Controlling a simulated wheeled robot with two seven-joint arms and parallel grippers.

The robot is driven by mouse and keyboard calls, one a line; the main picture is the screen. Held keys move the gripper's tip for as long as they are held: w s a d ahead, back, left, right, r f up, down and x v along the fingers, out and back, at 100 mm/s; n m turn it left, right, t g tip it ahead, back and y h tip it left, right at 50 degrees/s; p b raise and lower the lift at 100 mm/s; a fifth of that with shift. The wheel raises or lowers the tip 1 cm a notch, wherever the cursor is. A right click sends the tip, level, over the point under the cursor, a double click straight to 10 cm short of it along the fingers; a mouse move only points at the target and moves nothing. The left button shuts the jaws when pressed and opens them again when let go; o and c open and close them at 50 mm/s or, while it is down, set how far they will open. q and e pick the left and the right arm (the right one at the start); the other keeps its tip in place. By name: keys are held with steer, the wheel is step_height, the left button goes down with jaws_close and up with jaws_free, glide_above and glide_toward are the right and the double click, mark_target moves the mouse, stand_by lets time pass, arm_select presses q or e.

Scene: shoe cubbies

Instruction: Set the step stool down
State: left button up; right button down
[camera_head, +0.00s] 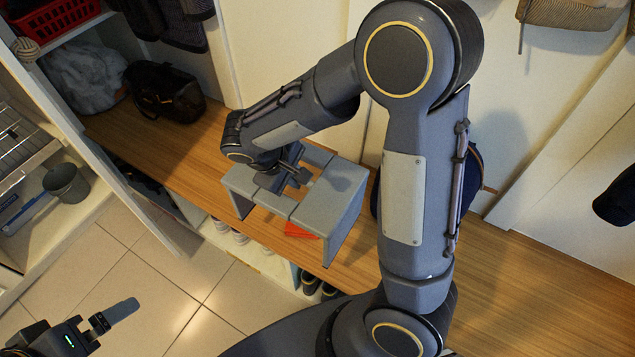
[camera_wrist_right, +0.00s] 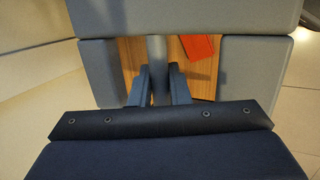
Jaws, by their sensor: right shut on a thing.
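The grey step stool (camera_head: 335,195) is upright at the wooden bench (camera_head: 185,155) in the head view. Its near leg shows in front of the bench's edge; I cannot tell whether its feet touch the bench. My right gripper (camera_head: 293,173) reaches into the stool's top from above. In the right wrist view its fingers (camera_wrist_right: 159,88) are shut on a grey bar of the stool (camera_wrist_right: 156,52), with the stool's panels around it. My left gripper (camera_head: 110,318) is at the lower left, over the floor and away from the stool; its opening is unclear.
A red flat thing (camera_head: 299,231) shows beneath the stool. A black bag (camera_head: 166,91) sits on the bench to the left. A dark blue bag (camera_head: 467,182) is partly hidden behind my right arm. Shoes (camera_head: 310,283) stand below the bench. The bench is clear at the right.

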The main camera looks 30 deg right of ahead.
steer(key=w+d+f+b, duration=0.1)
steer(key=w+d+f, duration=0.1)
steer(key=f, duration=0.3)
steer(key=w+d+f+b, duration=0.1)
steer(key=w+d+f, duration=0.2)
steer(key=d+f, duration=0.2)
steer(key=shift+w+f, duration=0.25)
steer(key=shift+f, duration=0.1)
steer(key=shift+f+b, duration=0.2)
steer(key=shift+b, duration=0.1)
steer(key=c, duration=1.4)
jaws_free()
steer(key=shift+o, duration=0.2)
